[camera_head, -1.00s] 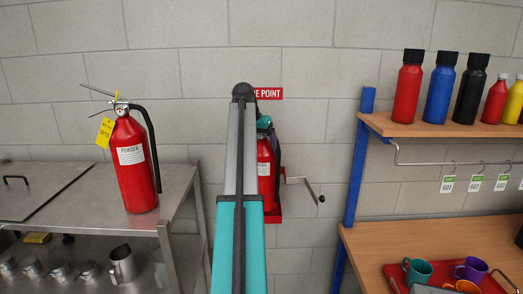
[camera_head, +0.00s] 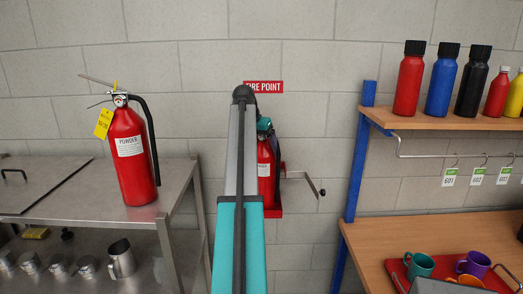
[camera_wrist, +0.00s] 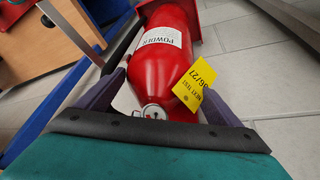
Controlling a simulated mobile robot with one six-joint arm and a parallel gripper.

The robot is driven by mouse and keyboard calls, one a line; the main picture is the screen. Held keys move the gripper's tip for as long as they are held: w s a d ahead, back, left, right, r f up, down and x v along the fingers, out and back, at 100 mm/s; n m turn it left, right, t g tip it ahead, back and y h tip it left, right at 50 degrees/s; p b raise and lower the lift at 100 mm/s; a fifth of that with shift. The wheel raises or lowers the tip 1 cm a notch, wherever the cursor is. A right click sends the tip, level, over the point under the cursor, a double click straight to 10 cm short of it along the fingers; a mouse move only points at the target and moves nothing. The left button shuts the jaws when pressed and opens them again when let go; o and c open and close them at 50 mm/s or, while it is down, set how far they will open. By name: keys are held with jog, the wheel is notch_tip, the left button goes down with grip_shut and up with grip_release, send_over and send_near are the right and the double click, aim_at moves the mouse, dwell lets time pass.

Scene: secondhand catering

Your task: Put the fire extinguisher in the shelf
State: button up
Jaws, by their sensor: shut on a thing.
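My gripper is shut on a red fire extinguisher (camera_head: 265,170) with a white label, below the FIRE POINT sign. My arm hides its left side and much of my gripper in the head view. In the wrist view my gripper's fingers (camera_wrist: 162,88) are on both sides of the extinguisher (camera_wrist: 165,65), which carries a yellow tag (camera_wrist: 194,84). A red wall ledge (camera_head: 274,213) is at its base; I cannot tell whether they touch. A second red extinguisher (camera_head: 133,185) stands upright on the steel table. A wooden shelf (camera_head: 440,121) at the right holds several bottles.
A crank handle (camera_head: 303,178) sticks out right of the held extinguisher. The steel table (camera_head: 90,212) is at the left, and a blue post (camera_head: 360,165) with a wooden worktop (camera_head: 450,237) is at the right. A red tray (camera_head: 395,270) holds several cups.

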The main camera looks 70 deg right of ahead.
jog(key=shift+r, duration=0.2)
jog(key=o, duration=1.9)
jog(key=shift+a+f, duration=0.1)
jog(key=shift+f, duration=0.1)
jog(key=shift+r, duration=0.1)
jog(key=shift+b+v, duration=1.2)
jog(key=shift+v, duration=4.8)
jog(key=shift+r, duration=0.1)
